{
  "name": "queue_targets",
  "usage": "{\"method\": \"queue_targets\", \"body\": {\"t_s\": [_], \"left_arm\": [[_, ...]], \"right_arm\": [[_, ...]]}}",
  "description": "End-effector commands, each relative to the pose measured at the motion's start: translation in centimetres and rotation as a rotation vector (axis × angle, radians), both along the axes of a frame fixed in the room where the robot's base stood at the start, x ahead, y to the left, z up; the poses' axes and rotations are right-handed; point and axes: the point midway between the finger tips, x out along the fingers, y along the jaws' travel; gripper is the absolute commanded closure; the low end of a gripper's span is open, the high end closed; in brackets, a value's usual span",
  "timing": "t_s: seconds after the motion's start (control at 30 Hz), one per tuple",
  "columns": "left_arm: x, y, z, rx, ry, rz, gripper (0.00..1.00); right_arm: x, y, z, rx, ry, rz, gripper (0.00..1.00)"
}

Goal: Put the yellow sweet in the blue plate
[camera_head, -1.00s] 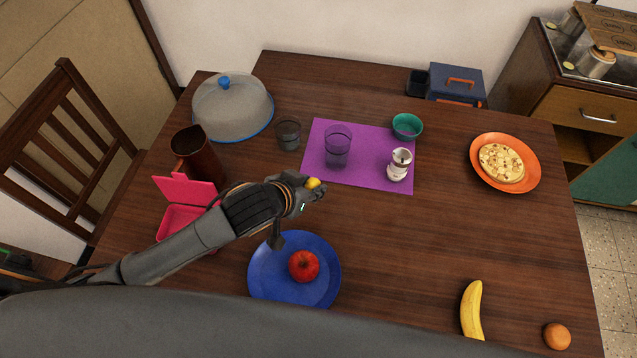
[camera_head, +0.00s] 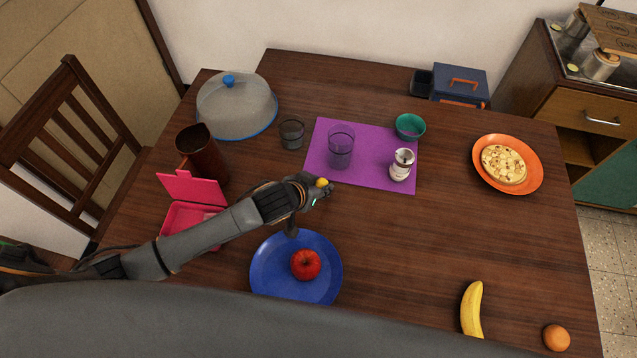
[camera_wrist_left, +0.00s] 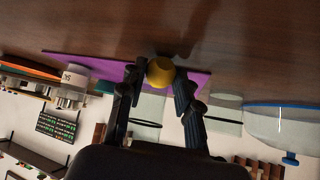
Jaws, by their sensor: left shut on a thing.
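The yellow sweet (camera_head: 321,183) is held between the fingertips of my left gripper (camera_head: 318,191), which is shut on it. It also shows in the left wrist view (camera_wrist_left: 160,71), between the two dark fingers (camera_wrist_left: 158,88). The gripper is above the table, just in front of the purple mat and beyond the far right edge of the blue plate. The blue plate (camera_head: 275,277) lies at the front of the table with a red apple (camera_head: 306,264) on it. My right gripper is not in view.
A pink box (camera_head: 191,190) and brown jug (camera_head: 200,152) stand left. A banana (camera_head: 472,310) and orange (camera_head: 556,338) lie right. The table's middle right is clear.

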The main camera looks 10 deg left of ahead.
Motion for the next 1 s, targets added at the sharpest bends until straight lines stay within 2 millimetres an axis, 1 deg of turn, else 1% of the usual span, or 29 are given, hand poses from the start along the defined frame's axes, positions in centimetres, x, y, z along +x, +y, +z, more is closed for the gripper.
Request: {"method": "queue_targets", "body": {"t_s": [0.13, 0.17, 0.2, 0.23, 0.27, 0.53, 0.67, 0.77, 1.0], "left_arm": [[0.0, 0.0, -0.4, 0.0, 0.0, 0.0, 0.88], [0.0, 0.0, -0.3, 0.0, 0.0, 0.0, 0.62], [0.0, 0.0, -0.3, 0.0, 0.0, 0.0, 0.53], [0.0, 0.0, -0.3, 0.0, 0.0, 0.0, 0.47], [0.0, 0.0, -0.3, 0.0, 0.0, 0.0, 0.45], [0.0, 0.0, -0.2, 0.001, -0.001, 0.0, 0.45], [-0.3, 0.2, 0.3, 0.001, -0.001, 0.0, 0.45], [-1.1, 0.5, 1.2, 0.0, -0.001, 0.0, 0.45], [-4.3, 1.7, 4.6, 0.0, 0.0, -0.001, 0.45]], "right_arm": [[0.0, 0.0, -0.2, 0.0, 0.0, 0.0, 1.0], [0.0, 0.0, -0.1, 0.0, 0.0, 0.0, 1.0], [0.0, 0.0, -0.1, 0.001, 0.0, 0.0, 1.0], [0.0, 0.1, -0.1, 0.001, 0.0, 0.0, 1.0], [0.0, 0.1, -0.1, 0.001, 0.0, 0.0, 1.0], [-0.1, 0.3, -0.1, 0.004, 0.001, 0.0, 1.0], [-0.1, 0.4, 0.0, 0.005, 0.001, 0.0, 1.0], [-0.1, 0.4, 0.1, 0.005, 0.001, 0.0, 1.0], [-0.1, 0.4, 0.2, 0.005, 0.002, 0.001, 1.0]]}}
